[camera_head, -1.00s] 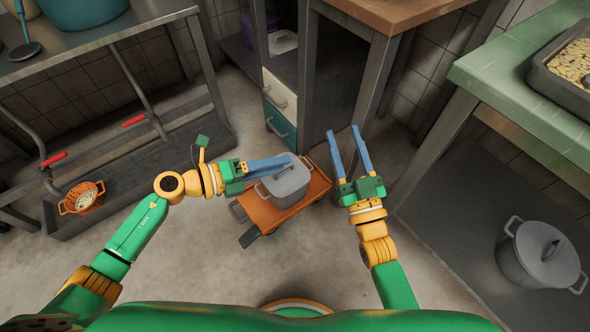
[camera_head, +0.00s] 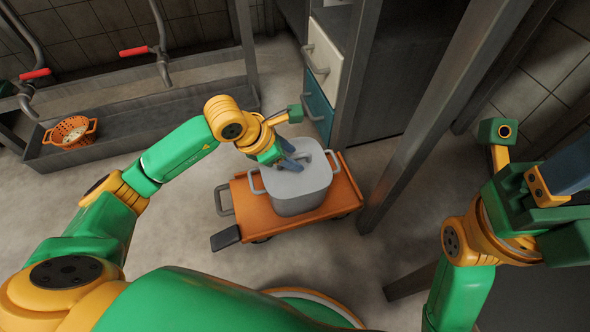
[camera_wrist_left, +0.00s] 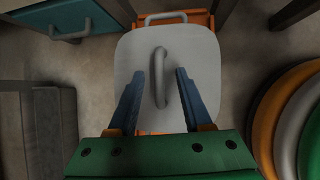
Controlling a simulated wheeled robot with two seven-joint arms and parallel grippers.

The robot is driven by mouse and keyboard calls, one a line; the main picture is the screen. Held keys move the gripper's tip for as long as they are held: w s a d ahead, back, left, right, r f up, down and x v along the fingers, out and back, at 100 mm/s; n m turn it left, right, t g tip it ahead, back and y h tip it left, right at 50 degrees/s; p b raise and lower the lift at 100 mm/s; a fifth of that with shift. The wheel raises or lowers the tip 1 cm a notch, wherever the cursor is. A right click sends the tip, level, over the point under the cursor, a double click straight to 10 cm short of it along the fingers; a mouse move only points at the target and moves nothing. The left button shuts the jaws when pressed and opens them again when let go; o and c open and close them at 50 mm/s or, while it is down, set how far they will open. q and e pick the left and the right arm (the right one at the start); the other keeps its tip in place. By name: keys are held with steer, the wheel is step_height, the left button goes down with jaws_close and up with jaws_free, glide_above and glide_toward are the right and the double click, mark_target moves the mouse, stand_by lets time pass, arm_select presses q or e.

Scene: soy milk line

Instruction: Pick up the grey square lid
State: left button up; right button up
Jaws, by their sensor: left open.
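The grey square lid (camera_head: 312,181) covers a grey square pot (camera_head: 300,202) on a low orange cart (camera_head: 248,213). In the left wrist view the lid (camera_wrist_left: 205,60) fills the middle, and its grey loop handle (camera_wrist_left: 159,80) rises between my fingers. My left gripper (camera_head: 294,159) is open over the lid, one blue finger on each side of the handle; the left wrist view shows the same gripper (camera_wrist_left: 163,72). I see a gap between handle and fingers. My right gripper (camera_head: 572,178) is cut off at the right edge, so its opening is unclear.
A metal leg (camera_head: 440,110) stands right of the cart. A cabinet with a white drawer (camera_head: 326,57) and a teal drawer (camera_head: 319,108) stands behind it. An orange colander (camera_head: 70,133) sits in a trough at the left. The floor left of the cart is clear.

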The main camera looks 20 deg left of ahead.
arm_select(q)
jaws_close()
steer(key=shift+r, duration=0.2)
